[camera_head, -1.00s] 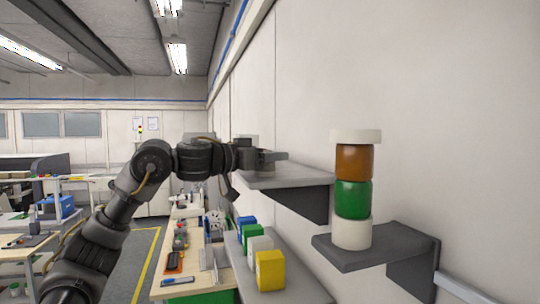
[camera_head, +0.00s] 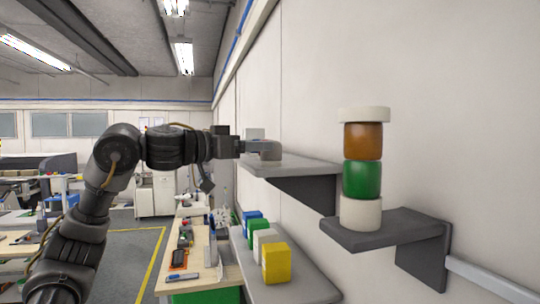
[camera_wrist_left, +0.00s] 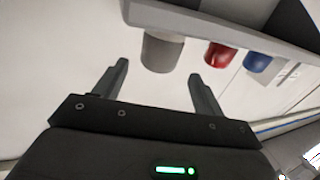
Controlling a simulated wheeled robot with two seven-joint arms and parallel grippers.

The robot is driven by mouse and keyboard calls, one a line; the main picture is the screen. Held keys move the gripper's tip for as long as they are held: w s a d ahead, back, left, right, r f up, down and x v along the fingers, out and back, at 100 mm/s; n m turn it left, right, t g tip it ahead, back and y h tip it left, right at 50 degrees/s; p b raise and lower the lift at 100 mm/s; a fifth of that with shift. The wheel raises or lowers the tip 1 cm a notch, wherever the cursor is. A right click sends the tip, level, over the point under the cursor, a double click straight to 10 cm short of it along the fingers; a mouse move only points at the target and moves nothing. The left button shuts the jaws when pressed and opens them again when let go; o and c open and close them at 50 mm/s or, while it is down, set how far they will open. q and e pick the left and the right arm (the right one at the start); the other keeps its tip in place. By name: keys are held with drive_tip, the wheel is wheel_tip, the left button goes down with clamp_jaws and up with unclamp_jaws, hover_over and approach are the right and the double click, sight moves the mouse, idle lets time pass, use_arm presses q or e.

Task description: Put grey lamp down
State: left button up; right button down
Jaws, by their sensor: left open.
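The grey lamp (camera_wrist_left: 162,52), a short cylinder, stands at the edge of a shelf in the left wrist view, which shows the shelf upside down at the top. My left gripper (camera_wrist_left: 158,69) is open, its two fingers on either side of the lamp's near end with gaps visible. In the head view my left gripper (camera_head: 262,149) is at the top of the left wall shelf (camera_head: 290,167); the lamp is hard to tell apart from the fingers there. My right gripper is not in view.
A red lamp (camera_wrist_left: 219,54) and a blue lamp (camera_wrist_left: 256,62) stand beside the grey one. A stack with white, green (camera_head: 362,180) and orange (camera_head: 362,141) parts stands on the right wall shelf (camera_head: 385,228). Coloured boxes, including a yellow one (camera_head: 276,264), stand below.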

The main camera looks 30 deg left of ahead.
use_arm(q)
drive_tip(key=b+v, duration=0.1)
drive_tip(key=v, duration=0.4)
idle(0.5)
